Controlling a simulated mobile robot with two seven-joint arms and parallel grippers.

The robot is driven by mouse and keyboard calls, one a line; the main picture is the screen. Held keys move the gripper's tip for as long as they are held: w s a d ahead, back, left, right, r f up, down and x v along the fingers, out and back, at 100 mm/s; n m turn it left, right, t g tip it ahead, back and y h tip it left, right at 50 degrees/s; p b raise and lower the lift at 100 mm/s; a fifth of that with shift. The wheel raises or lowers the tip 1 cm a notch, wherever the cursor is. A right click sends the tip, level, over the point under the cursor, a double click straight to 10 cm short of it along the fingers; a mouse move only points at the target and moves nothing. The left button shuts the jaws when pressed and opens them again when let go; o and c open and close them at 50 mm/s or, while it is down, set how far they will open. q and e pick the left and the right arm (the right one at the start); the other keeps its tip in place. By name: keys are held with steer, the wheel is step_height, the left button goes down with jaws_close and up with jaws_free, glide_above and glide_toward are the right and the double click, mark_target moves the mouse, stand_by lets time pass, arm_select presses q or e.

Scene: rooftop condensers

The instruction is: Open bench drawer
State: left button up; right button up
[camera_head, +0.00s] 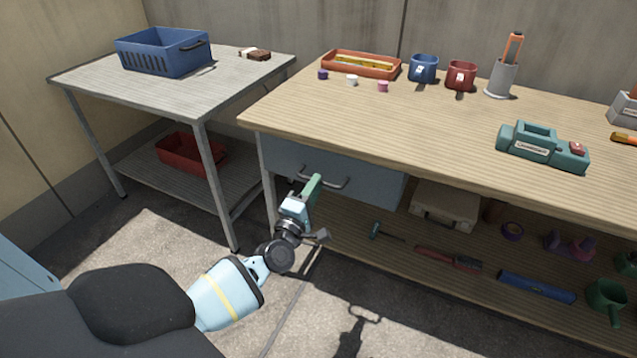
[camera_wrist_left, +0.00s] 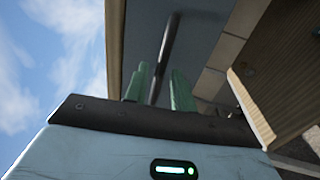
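The wooden-topped bench (camera_head: 430,130) has a blue-grey drawer (camera_head: 378,188) under its left end. The drawer front looks flush under the top, with no opening showing. A dark bar handle (camera_head: 345,184) is on its front. My left gripper (camera_head: 313,187) is at the left part of this handle, with green fingers. In the left wrist view the fingers (camera_wrist_left: 160,88) are apart, and the handle bar (camera_wrist_left: 170,45) runs between them. A gap shows between the bar and the right finger. My right gripper is not in view.
A grey metal table (camera_head: 215,95) with a blue crate (camera_head: 163,52) stands left of the bench. The bench's lower shelf holds a case (camera_head: 446,203) and several tools. Mugs, a tray (camera_head: 360,65) and a teal device (camera_head: 540,147) stand on top. The floor before the drawer is clear.

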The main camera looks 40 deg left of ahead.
arm_select(q)
steer(key=shift+x, duration=1.25)
steer(key=shift+c, duration=0.4)
jaws_close()
